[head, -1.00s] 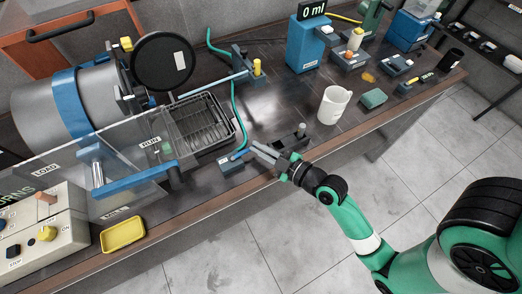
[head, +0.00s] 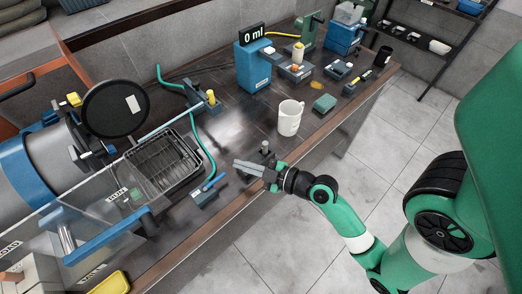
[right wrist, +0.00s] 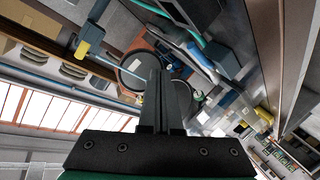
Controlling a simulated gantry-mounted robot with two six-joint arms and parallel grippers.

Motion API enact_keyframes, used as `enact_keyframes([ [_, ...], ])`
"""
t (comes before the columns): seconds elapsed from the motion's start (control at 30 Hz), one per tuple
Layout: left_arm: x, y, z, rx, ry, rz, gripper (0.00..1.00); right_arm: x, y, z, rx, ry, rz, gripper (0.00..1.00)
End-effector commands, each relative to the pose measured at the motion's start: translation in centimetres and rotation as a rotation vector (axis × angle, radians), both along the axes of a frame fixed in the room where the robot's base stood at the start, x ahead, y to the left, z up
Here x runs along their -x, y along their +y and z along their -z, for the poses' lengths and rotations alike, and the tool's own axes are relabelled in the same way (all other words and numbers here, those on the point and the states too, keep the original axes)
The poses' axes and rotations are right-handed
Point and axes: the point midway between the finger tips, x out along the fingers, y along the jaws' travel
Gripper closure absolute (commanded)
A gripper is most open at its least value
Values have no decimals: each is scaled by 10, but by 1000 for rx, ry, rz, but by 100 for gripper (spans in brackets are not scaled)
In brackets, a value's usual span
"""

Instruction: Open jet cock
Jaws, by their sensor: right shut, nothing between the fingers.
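The likely jet cock is a small blue block (head: 204,194) with a white label and a blue lever, near the table's front edge in the head view. Its label is too small to read. A green hose (head: 203,147) runs down beside it. My right gripper (head: 236,165) is shut and empty, with its fingers pointing left, just above and right of the lever in the picture. Contact with the lever does not show. In the right wrist view the closed fingers (right wrist: 162,90) reach up the middle. My left gripper is out of view.
A wire rack tray (head: 160,160) and a grey drum with a black round lid (head: 115,108) stand to the left. A dark block with a post (head: 264,148) is right behind my right gripper. A white mug (head: 290,118) stands farther right. The table between them is clear.

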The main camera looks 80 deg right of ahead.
Motion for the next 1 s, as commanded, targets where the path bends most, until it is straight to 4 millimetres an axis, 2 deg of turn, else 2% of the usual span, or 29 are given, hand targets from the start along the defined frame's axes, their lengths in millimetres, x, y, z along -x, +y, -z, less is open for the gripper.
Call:
enact_keyframes([
  [0.07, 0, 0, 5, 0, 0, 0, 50, 9, -12, -2, 3, -5, 8, 100],
  [0.23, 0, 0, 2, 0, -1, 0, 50, 28, -34, -11, 4, -6, 6, 100],
  [0.27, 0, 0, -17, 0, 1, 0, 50, 28, -34, -21, -1, 0, -2, 100],
  [0.3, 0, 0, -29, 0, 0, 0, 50, 29, -36, -22, -4, 4, -5, 100],
  [0.5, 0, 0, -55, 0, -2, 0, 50, 37, -46, -20, -1, 0, -6, 100],
  [1.0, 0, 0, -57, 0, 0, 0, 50, 40, -48, -15, 2, -5, -4, 100],
])
